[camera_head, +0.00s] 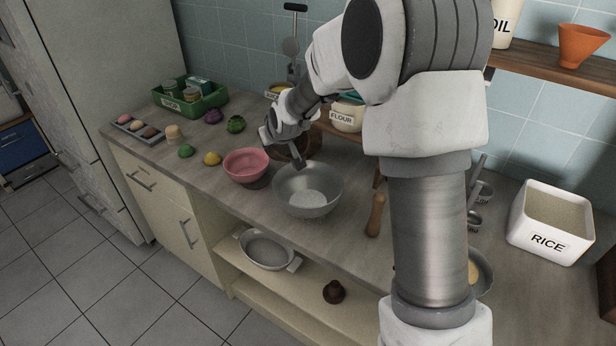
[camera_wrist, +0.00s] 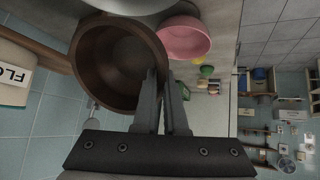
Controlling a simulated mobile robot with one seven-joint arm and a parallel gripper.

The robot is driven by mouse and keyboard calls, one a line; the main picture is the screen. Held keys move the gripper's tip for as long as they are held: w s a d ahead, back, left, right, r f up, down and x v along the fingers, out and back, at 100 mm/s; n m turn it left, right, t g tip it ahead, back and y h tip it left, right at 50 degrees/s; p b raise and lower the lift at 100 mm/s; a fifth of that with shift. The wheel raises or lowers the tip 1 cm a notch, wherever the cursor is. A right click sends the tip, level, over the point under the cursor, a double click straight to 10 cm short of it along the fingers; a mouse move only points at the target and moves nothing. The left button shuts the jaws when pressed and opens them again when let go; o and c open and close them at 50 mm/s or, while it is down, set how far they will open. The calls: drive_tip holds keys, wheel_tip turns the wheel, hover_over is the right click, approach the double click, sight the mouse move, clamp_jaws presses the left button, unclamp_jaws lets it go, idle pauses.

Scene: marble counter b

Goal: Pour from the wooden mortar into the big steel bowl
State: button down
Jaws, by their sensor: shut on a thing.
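The wooden mortar (camera_wrist: 108,62) is a dark brown round vessel. My gripper (camera_wrist: 164,80) is shut on its rim, with the fingers at its wall in the wrist view. In the head view the mortar (camera_head: 284,153) is partly hidden behind my gripper (camera_head: 297,160), at the back edge of the big steel bowl (camera_head: 290,199). The bowl stands upright on the counter with a pale round patch at its bottom. The bowl's rim shows at the top of the wrist view (camera_wrist: 135,5). The mortar's inside looks dark; I cannot tell its contents or exact tilt.
A pink bowl (camera_head: 247,165) stands just left of the steel bowl. A wooden pestle (camera_head: 375,215) is to its right. The flour canister (camera_head: 345,117) is behind, and the rice container (camera_head: 550,222) is far right. Several small fruits and a green crate (camera_head: 190,101) are left.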

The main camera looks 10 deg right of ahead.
drive_tip(key=shift+w+a+r+g+h+p, duration=0.4)
drive_tip(key=shift+w+r+g+p, duration=0.25)
drive_tip(key=shift+p, duration=0.95)
drive_tip(key=w+a+f+n+g+h+p, duration=0.1)
drive_tip(key=w+a+f+g+h+p, duration=0.2)
drive_tip(key=w+g+p, duration=0.3)
drive_tip(key=f+p, duration=0.1)
drive_tip(key=p, duration=0.3)
drive_tip(key=shift+a+f, duration=0.2)
drive_tip(key=shift+f+g, duration=0.1)
drive_tip(key=shift+g, duration=0.15)
idle(0.9)
